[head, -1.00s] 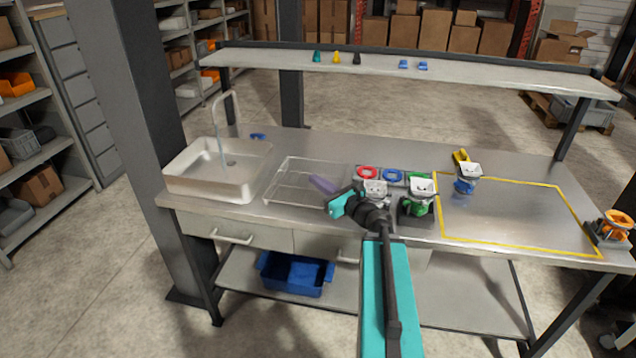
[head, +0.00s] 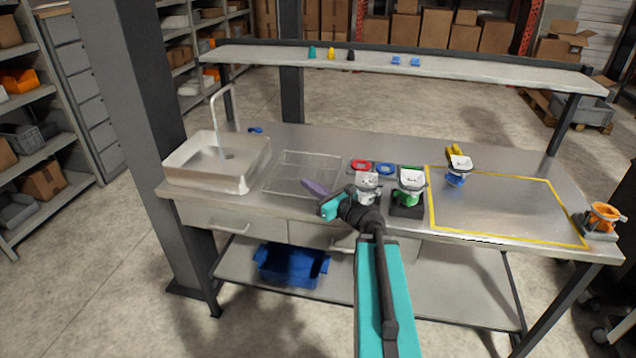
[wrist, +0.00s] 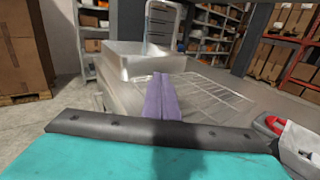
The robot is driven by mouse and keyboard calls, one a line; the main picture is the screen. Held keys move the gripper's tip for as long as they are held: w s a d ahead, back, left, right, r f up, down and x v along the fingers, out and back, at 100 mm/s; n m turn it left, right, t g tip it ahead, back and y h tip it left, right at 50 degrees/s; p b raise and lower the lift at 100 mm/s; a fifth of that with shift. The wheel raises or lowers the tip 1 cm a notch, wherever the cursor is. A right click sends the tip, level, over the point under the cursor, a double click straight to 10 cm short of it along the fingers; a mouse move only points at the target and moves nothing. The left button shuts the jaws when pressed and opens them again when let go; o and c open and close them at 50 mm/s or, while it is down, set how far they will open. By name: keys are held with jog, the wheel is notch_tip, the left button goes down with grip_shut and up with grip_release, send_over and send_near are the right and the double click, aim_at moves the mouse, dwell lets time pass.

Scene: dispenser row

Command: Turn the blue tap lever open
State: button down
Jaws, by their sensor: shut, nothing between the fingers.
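The blue tap lever (head: 255,130) is a small blue piece on the bench, just right of the base of the silver arched tap (head: 236,106). The tap stands behind the white sink (head: 253,165) at the bench's left end. A pale streak hangs below the spout; I cannot tell if it is water. My gripper (head: 306,182) has purple fingers, shut and empty, over the front right part of the wire rack, well right of and in front of the lever. In the wrist view the shut fingers (wrist: 162,80) point toward the sink. I cannot make out the lever there.
The wire rack (head: 285,161) lies between sink and dispensers. Dispensers with a white top (head: 368,180) and a green body (head: 411,188) stand close right of my wrist. A raised shelf (head: 440,68) spans the bench's back. A dark pillar (head: 130,130) stands at the left end.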

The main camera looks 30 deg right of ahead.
jog(key=a+f+n+g+y, duration=0.4)
jog(key=a+f+g+y, duration=0.1)
jog(key=a+f, duration=1.5)
jog(key=s+a+f+n+g+b, duration=0.1)
jog(key=s+a+f+n+g, duration=0.2)
jog(key=s+a+f, duration=0.35)
jog(key=s+a+f+n+g, duration=0.3)
jog(key=s+a+f+n, duration=0.1)
jog(key=a+f, duration=0.4)
jog(key=s+a+f+n+g+h, duration=0.15)
jog(key=s+f+n+g, duration=0.35)
jog(key=s, duration=0.5)
jog(key=s+a+f+n+g+h, duration=0.1)
jog(key=s+a+f+n+g, duration=0.2)
jog(key=s+f+n, duration=0.45)
jog(key=s+d+f+n+g+h, duration=0.3)
jog(key=s+d+n+h, duration=0.3)
jog(key=s+d+n, duration=0.4)
jog(key=shift+s+d+n+g+b, duration=0.35)
jog(key=shift+s+d+g+b, duration=0.25)
jog(key=shift+s, duration=0.55)
